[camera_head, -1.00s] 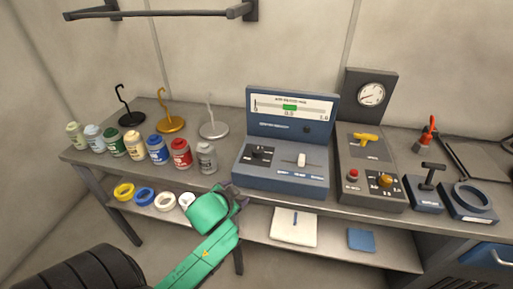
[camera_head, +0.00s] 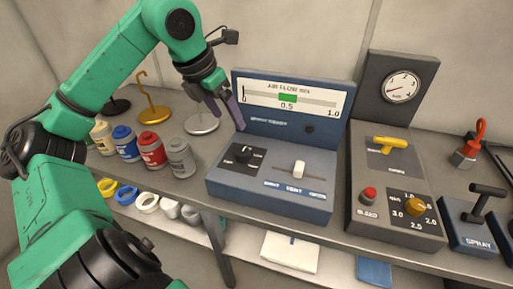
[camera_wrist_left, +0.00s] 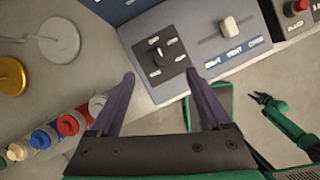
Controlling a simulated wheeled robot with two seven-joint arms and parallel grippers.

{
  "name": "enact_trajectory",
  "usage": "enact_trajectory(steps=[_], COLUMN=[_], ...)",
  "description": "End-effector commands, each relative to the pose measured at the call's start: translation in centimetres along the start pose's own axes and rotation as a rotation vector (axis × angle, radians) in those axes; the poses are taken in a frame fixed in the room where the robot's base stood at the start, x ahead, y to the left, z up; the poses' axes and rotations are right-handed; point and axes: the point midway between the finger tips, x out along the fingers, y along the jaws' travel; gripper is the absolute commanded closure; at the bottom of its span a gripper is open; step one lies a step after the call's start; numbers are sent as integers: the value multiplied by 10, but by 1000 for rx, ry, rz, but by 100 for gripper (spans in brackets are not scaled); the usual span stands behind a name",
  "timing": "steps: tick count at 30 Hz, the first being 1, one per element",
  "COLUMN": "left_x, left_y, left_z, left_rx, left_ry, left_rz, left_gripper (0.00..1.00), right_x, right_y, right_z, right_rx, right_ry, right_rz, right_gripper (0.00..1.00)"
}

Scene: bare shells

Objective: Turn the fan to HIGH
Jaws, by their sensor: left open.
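The blue air-flow console (camera_head: 270,197) stands on the bench with a scale on its upright panel, its green marker near 0.5. On its left is a black square plate with a rotary knob (camera_head: 242,154). A white slider (camera_head: 299,170) is right of it. My left gripper (camera_head: 228,112) is open and empty, above and behind the knob, with purple fingers pointing down. In the left wrist view the fingers (camera_wrist_left: 160,88) are spread and the knob (camera_wrist_left: 158,56) lies beyond them, untouched. The knob's small labels are unreadable. My right gripper (camera_wrist_left: 264,98) is small in the left wrist view; its jaws are unclear.
A grey box (camera_head: 395,225) with a dial gauge, yellow lever (camera_head: 390,143), red button and orange knob stands to the right. Several paint jars (camera_head: 150,150) and hook stands (camera_head: 203,123) are at left. A spray unit (camera_head: 470,225) is far right.

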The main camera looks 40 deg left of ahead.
Motion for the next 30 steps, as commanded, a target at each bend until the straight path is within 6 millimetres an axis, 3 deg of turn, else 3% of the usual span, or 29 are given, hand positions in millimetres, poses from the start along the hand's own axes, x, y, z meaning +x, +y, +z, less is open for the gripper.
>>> enact_trajectory(steps=[6,9,12,18,23,29,30], left_x=[37,64,90,129,142,143,143], left_y=[-1,-2,-2,-2,-2,-2,-2], left_z=[0,0,0,0,-1,-1,-1], left_rx=[1,1,0,9,5,3,3], left_ry=[10,10,9,10,7,5,5], left_rz=[-5,-6,-6,1,-4,-6,-5], left_gripper=[19,19,19,19,19,19,26], right_x=[-11,-18,-26,-35,-36,-36,-36], right_y=[-3,-4,-4,1,0,-3,-3], right_z=[43,52,47,16,18,28,29], right_rx=[1,1,1,0,-1,0,0], right_ry=[-69,-86,-80,-31,-35,-51,-51], right_rz=[-5,-7,-6,0,-1,-5,-6], right_gripper=[50,50,50,50,50,50,50])
